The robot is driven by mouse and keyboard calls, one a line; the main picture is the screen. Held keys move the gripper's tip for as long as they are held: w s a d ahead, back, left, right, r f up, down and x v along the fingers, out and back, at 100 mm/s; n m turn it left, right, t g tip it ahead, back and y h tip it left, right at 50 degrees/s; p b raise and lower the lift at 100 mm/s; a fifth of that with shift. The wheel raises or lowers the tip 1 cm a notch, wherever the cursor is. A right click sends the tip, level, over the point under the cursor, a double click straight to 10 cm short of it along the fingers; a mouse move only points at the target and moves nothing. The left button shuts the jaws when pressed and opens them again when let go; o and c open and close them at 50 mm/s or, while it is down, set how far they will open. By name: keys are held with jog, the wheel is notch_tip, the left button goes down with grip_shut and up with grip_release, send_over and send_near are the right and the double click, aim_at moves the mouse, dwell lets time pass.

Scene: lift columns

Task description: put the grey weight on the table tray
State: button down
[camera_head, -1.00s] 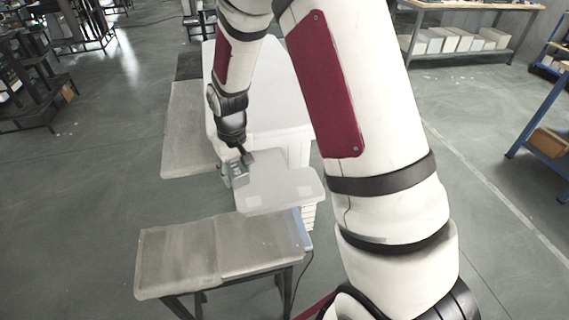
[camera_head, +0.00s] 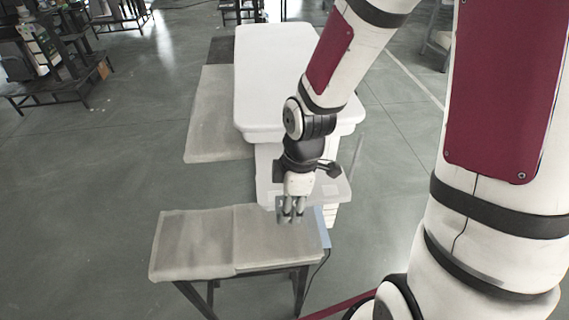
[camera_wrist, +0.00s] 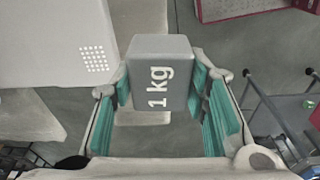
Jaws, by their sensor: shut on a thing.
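The grey weight (camera_wrist: 160,70), a block marked "1 kg", is between the teal-padded fingers of my gripper (camera_wrist: 163,100) in the wrist view. My gripper is shut on it. In the head view my gripper (camera_head: 290,212) points down over the back right part of a low table's grey, two-panel top (camera_head: 190,245). The weight is small there and partly hidden by the fingers. I cannot tell its exact height above the top. I see no separate tray on the table; the two flat panels form its top.
A white cabinet-like unit (camera_head: 275,75) stands behind the table, with a pale ledge (camera_head: 335,188) at its front. A grey flat slab (camera_head: 215,120) lies left of it. A dark cable (camera_head: 316,275) hangs by the table's right side. Dark racks (camera_head: 60,75) stand far left; floor between is clear.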

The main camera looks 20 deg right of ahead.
jog(key=shift+s, duration=0.15)
jog(key=shift+w+n, duration=0.2)
jog(key=shift+n, duration=0.1)
jog(key=w+d, duration=0.1)
jog(key=w, duration=0.3)
jog(key=w+d+f, duration=0.1)
jog(key=w+d, duration=0.1)
jog(key=w, duration=0.3)
jog(key=w+d, duration=0.1)
jog(key=w, duration=0.4)
jog(key=shift+w+d+f, duration=0.2)
jog(key=shift+w+d, duration=0.05)
jog(key=shift+d, duration=0.1)
jog(key=shift+f, duration=1.75)
jog(key=shift+f, duration=0.15)
jog(key=c, duration=0.9)
grip_release()
jog(key=shift+c, duration=0.2)
